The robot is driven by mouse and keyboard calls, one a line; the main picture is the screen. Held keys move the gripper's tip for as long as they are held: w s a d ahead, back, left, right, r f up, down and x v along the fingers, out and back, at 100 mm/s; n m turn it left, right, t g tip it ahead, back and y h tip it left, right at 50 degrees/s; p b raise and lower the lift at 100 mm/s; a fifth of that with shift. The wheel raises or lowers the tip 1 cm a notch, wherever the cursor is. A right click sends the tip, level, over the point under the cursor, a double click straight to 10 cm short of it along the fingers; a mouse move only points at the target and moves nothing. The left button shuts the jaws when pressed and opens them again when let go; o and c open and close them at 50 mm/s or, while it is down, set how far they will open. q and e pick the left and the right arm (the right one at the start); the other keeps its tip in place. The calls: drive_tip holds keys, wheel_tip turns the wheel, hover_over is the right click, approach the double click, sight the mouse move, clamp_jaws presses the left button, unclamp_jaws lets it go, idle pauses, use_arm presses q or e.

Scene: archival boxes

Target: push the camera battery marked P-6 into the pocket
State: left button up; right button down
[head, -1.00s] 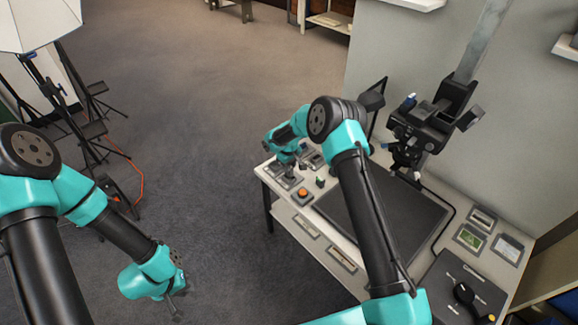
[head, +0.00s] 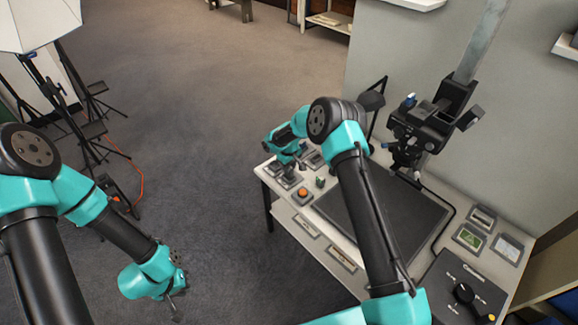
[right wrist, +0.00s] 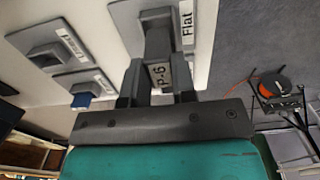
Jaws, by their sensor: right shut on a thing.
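The camera battery marked P-6 (right wrist: 160,76) is a dark grey block with a pale label, in the right wrist view. My right gripper (right wrist: 159,88) is shut on it, one finger on each side. The battery's far end meets a grey holder (right wrist: 157,18) on a pale plate labelled "Flat"; I cannot tell how deep it sits. In the head view my right gripper (head: 289,170) is low over the small plates at the table's left end, its tips hard to make out. My left gripper (head: 176,302) hangs over the floor, away from the table; its fingers are too small to judge.
A second holder plate (right wrist: 62,52) lies beside the first, with a blue-topped piece (right wrist: 82,101) near it. An orange button (head: 302,192) and a dark board (head: 400,215) are on the table (head: 282,208). An enlarger (head: 425,125) stands behind.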

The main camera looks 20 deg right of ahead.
drive_tip(key=shift+f, duration=1.1)
idle(0.8)
drive_tip(key=c, duration=0.9)
unclamp_jaws()
drive_tip(key=shift+o, duration=0.2)
drive_tip(key=shift+r, duration=0.1)
drive_tip(key=shift+r, duration=2.95)
drive_tip(key=shift+s+f, duration=0.1)
